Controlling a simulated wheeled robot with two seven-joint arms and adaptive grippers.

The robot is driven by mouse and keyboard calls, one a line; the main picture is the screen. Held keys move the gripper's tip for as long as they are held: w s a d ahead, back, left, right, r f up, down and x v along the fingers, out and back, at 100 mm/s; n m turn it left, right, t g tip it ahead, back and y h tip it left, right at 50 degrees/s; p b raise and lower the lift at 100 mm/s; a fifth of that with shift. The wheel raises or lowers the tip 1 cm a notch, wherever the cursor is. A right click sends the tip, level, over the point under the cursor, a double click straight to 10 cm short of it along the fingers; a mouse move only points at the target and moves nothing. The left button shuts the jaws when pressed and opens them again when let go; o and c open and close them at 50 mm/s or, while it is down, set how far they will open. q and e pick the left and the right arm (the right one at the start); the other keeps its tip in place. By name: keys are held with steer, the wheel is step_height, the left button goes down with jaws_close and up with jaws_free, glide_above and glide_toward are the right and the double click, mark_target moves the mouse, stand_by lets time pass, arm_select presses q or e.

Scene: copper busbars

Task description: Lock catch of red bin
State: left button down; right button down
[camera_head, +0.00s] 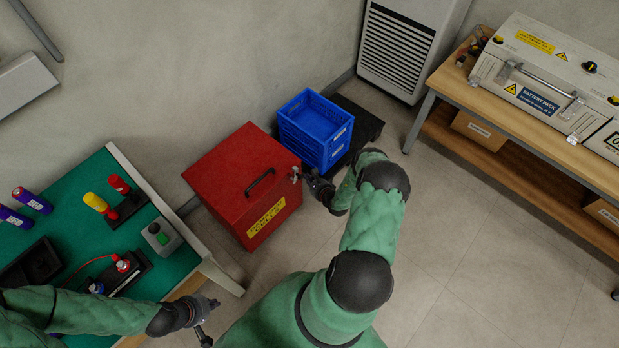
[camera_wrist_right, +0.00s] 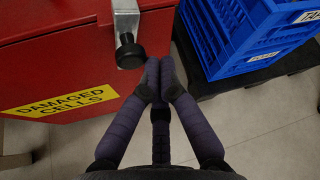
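The red bin (camera_head: 225,205) stands on the floor against the wall with its lid down. A black handle (camera_head: 260,183) is on the lid, and a yellow label reads DAMAGED CELLS (camera_wrist_right: 60,101). The metal catch (camera_head: 296,172) is on the bin's right side; the right wrist view shows its silver plate (camera_wrist_right: 125,16) and black knob (camera_wrist_right: 130,52). My right gripper (camera_head: 302,174) is beside the catch. In the wrist view its fingertips (camera_wrist_right: 159,72) are together, just right of and below the knob, with nothing visible between them. My left gripper (camera_head: 210,318) is open and empty near the green-topped table.
Blue crates (camera_head: 316,128) are stacked close behind and right of the bin, on a black base (camera_head: 362,118). The green-topped table (camera_head: 165,275) is at left. A wooden bench (camera_head: 450,85) with a battery pack is at right. The floor (camera_head: 470,240) is clear.

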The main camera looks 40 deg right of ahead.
steer(key=shift+a+r, duration=0.25)
steer(key=shift+a, duration=0.25)
stand_by(0.4)
steer(key=shift+s, duration=0.15)
steer(key=v, duration=1.1)
steer(key=shift+s+r, duration=0.25)
steer(key=shift+s, duration=0.1)
steer(key=shift+a, duration=0.15)
